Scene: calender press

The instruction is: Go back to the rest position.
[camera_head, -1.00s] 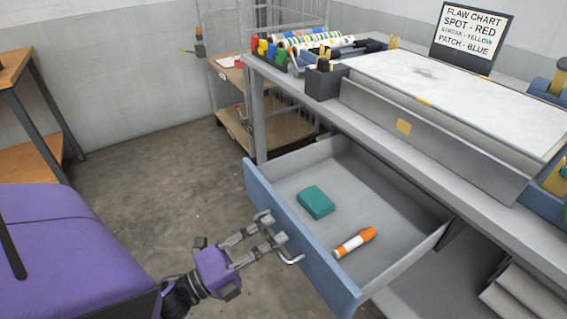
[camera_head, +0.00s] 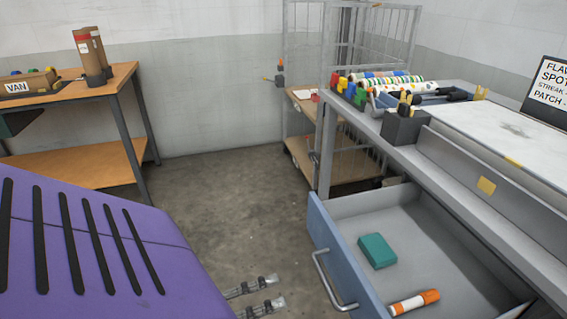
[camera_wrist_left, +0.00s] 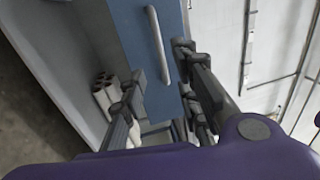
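My left gripper (camera_head: 276,293) shows at the bottom of the head view, with its two fingers apart and nothing between them. It is left of the drawer handle (camera_head: 328,283) and clear of it. The drawer (camera_head: 345,255) stands pulled out, with a blue front and grey inside. In the left wrist view the handle (camera_wrist_left: 158,45) on the blue drawer front (camera_wrist_left: 128,35) lies beyond the spread fingers of my left gripper (camera_wrist_left: 160,68). My right gripper is in neither view.
A teal block (camera_head: 377,251) and an orange-white marker (camera_head: 414,302) lie in the drawer. The bench (camera_head: 400,150) is at right, a wire cage trolley (camera_head: 325,155) behind it. A wooden table (camera_head: 125,75) stands at left. The floor between is clear.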

